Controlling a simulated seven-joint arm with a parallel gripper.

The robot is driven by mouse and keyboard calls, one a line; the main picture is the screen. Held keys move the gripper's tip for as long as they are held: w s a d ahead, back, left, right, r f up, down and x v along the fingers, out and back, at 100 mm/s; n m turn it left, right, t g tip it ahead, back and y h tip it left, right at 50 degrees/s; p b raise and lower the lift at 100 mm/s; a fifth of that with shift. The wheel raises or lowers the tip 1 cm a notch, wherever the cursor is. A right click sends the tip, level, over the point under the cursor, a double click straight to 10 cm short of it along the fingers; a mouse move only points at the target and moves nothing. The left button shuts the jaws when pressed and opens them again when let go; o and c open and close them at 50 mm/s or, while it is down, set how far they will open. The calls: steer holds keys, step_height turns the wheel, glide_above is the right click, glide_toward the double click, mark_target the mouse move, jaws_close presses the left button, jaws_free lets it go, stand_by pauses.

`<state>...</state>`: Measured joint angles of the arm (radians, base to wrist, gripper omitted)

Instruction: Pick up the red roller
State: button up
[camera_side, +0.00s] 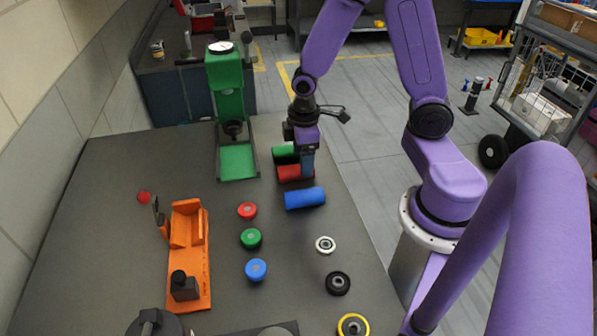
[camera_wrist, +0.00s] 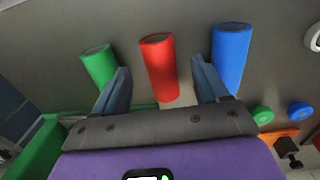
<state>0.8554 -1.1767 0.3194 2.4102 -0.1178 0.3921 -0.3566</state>
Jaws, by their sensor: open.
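The red roller (camera_side: 291,172) lies on the dark table between a green roller (camera_side: 284,154) and a blue roller (camera_side: 306,198) in the side view. My gripper (camera_side: 307,172) points down at the red roller's right end. In the wrist view the red roller (camera_wrist: 159,68) shows ahead, between the two open fingers of my gripper (camera_wrist: 160,85). The green roller (camera_wrist: 99,64) is by the left finger and the blue roller (camera_wrist: 231,58) is by the right finger. I cannot tell whether the fingers touch any roller.
A green press (camera_side: 231,110) stands behind and left of the rollers. An orange fixture (camera_side: 188,255) is at the left. Red (camera_side: 247,211), green (camera_side: 251,238) and blue (camera_side: 256,269) caps and several rings, one white (camera_side: 325,245), lie in front. Clear table lies between them.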

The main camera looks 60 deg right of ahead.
mark_target(296, 172)
steer(key=shift+w+a+f, duration=0.1)
steer(key=shift+w+f, duration=0.1)
steer(key=shift+f, duration=1.6)
steer(key=shift+c, duration=0.4)
jaws_close()
steer(key=shift+r, duration=0.2)
